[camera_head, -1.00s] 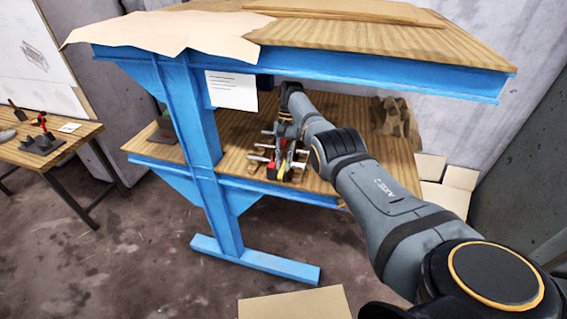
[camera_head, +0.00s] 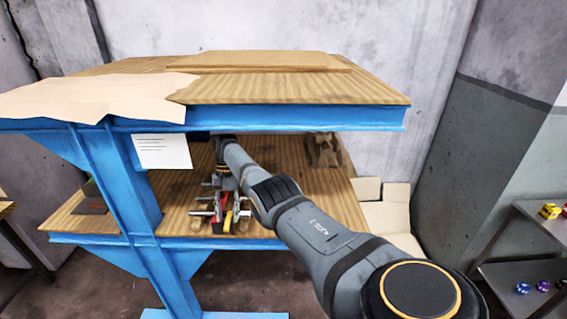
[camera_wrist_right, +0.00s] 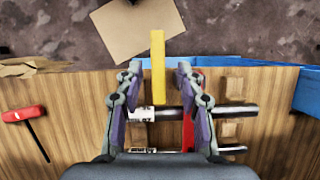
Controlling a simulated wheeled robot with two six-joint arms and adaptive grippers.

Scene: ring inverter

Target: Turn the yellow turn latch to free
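The yellow turn latch (camera_wrist_right: 158,58) shows in the right wrist view as an upright bar, its far end over the shelf's front edge. My right gripper (camera_wrist_right: 159,72) is open, with one finger on each side of the bar in the picture. Gaps show on both sides, and I cannot tell whether the latch is at fingertip depth. A red part (camera_wrist_right: 188,130) and metal rods (camera_wrist_right: 228,110) lie close by. In the head view the latch (camera_head: 228,221) is small at the front of the fixture, below my right arm's end. My left gripper is not in view.
The fixture stands on a wooden lower shelf (camera_head: 285,215) under a blue-framed upper deck (camera_head: 300,118). A red-handled tool (camera_wrist_right: 24,114) lies left in the wrist view. A brown object (camera_head: 322,150) stands at the back right. A rack (camera_head: 530,225) is far right.

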